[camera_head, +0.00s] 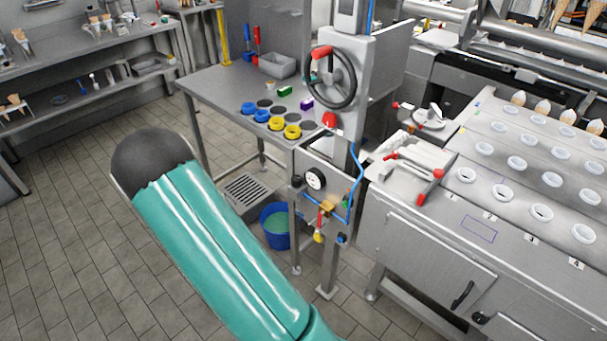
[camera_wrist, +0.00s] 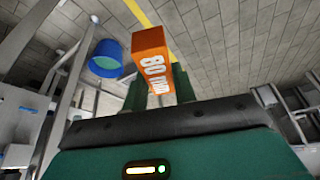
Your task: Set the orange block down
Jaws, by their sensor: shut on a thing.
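The orange block (camera_wrist: 152,52) shows in the wrist view, with white lettering that seems to read "80 mm" on its side. My gripper (camera_wrist: 156,88) is shut on it; the green fingers stand on both sides of its lower part. The block is held in the air, with the tiled floor behind it. In the head view my green arm crosses the lower middle, and neither the gripper nor the orange block can be made out there.
A blue bucket (camera_head: 275,226) is on the floor. The left floor is clear.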

